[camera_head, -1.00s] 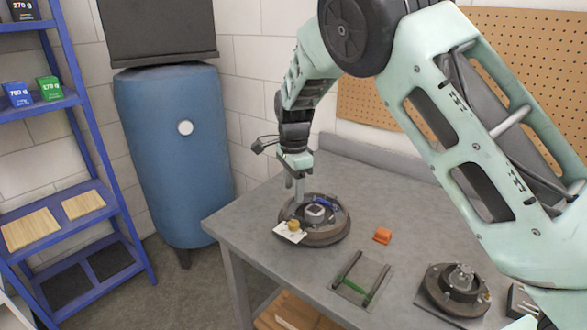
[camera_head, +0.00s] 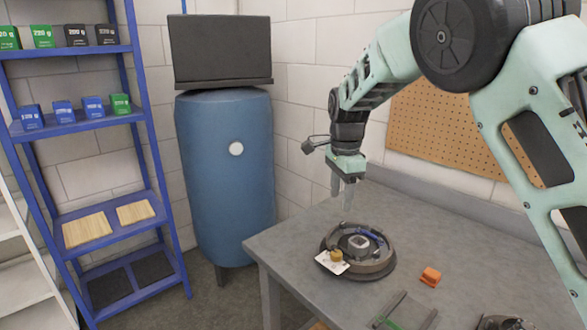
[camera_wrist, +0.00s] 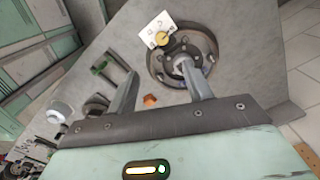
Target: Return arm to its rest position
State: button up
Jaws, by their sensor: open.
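My gripper (camera_head: 343,193) hangs above the grey workbench, pointing down, over the back part of a round dark drum-like assembly (camera_head: 378,268). In the wrist view its two fingers (camera_wrist: 158,92) are spread apart with nothing held between them. The right finger overlaps the round assembly (camera_wrist: 211,50) in that view. A white card (camera_head: 331,262) with a brass-coloured round piece (camera_head: 337,255) lies at the left edge of the assembly. A blue piece (camera_head: 370,236) lies on its far side. My arm reaches in from the right, bent at the elbow.
An orange block (camera_head: 430,277) and a tray-like frame (camera_head: 404,312) with a green piece lie on the workbench (camera_head: 300,250). A blue shelf (camera_head: 90,118) with labelled boxes and a blue tank (camera_head: 230,180) stand left. A pegboard (camera_head: 450,130) hangs behind.

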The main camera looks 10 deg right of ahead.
jog(key=s+a+r+n+y, duration=0.1)
jog(key=s+a+n, duration=0.2)
jog(key=s+n, duration=0.3)
jog(key=s+a+n, duration=0.3)
jog(key=s, duration=0.6)
jog(key=s+a+r+n+y, duration=0.1)
jog(key=s+a+n, duration=0.2)
jog(key=s+n, duration=0.3)
jog(key=s+d+f+n, duration=0.1)
jog(key=s+n, duration=0.3)
jog(key=s, duration=0.4)
jog(key=s+d+f+n+h, duration=0.1)
jog(key=s+n, duration=0.4)
jog(key=s, duration=0.3)
jog(key=shift+s+d+f, duration=0.35)
